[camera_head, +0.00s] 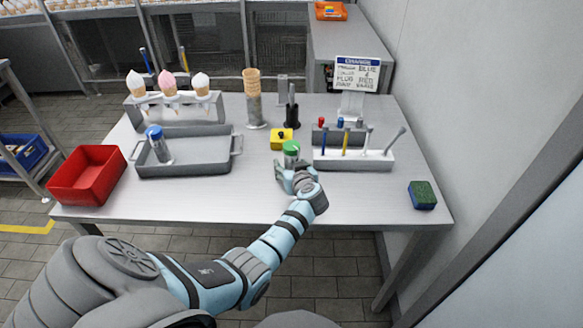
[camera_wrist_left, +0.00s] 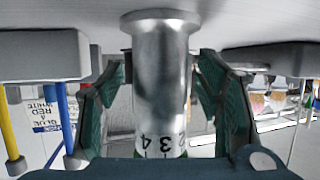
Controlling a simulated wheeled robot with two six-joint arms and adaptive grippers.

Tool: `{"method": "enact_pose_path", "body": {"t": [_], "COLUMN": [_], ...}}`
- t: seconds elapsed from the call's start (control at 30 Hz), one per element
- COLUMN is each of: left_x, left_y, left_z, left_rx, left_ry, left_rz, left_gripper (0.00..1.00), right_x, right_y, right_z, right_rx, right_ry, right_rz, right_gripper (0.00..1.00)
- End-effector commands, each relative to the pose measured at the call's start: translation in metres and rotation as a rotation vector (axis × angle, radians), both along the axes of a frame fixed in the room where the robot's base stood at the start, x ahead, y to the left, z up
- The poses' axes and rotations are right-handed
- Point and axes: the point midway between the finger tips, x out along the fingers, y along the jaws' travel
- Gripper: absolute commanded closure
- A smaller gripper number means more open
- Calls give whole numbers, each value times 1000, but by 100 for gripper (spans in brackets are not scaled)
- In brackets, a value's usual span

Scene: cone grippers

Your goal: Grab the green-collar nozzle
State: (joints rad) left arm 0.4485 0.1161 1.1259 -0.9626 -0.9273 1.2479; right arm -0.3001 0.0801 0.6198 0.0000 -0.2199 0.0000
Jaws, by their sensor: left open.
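The green-collar nozzle (camera_head: 291,148) stands at the front middle of the table, and its green top shows above my left gripper (camera_head: 292,168). In the left wrist view, which is upside down, its metal body (camera_wrist_left: 160,80) stands upright between the two fingers of my left gripper (camera_wrist_left: 163,105). The fingers are open on either side of it, with gaps visible. A band with digits and a sliver of green show at the lower edge. My right gripper is not in view.
A white rack (camera_head: 353,158) with coloured sticks stands close to the right. A yellow block (camera_head: 281,139) is just behind. A grey tray (camera_head: 185,168) holding a blue-collar nozzle (camera_head: 158,145) and a red bin (camera_head: 87,176) are left. A sponge (camera_head: 422,195) lies right.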

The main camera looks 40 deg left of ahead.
Motion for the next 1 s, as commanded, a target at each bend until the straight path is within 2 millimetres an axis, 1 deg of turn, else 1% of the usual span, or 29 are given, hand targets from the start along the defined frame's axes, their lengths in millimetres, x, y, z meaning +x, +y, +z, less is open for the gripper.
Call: {"method": "enact_pose_path", "body": {"t": [0.07,0.17,0.2,0.43,0.47,0.67,0.77,0.87,0.97,1.0], "left_x": [0,0,0,-1,-1,0,0,0,0,0], "left_y": [0,0,0,-1,-1,0,-1,0,0,0], "left_z": [1,1,1,0,0,1,5,17,41,56], "left_rx": [0,0,0,0,0,1,0,2,3,1], "left_ry": [0,0,0,1,1,0,-1,-2,-5,-6], "left_rz": [0,0,0,0,0,0,0,1,1,1], "left_gripper": [40,55,61,98,100,100,100,100,100,100], "right_x": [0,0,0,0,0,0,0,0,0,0], "right_y": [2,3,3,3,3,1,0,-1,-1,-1], "right_z": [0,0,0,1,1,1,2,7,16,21], "right_rx": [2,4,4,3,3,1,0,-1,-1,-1], "right_ry": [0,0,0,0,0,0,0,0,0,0], "right_rz": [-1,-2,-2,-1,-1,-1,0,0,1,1], "right_gripper": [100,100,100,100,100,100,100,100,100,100]}}
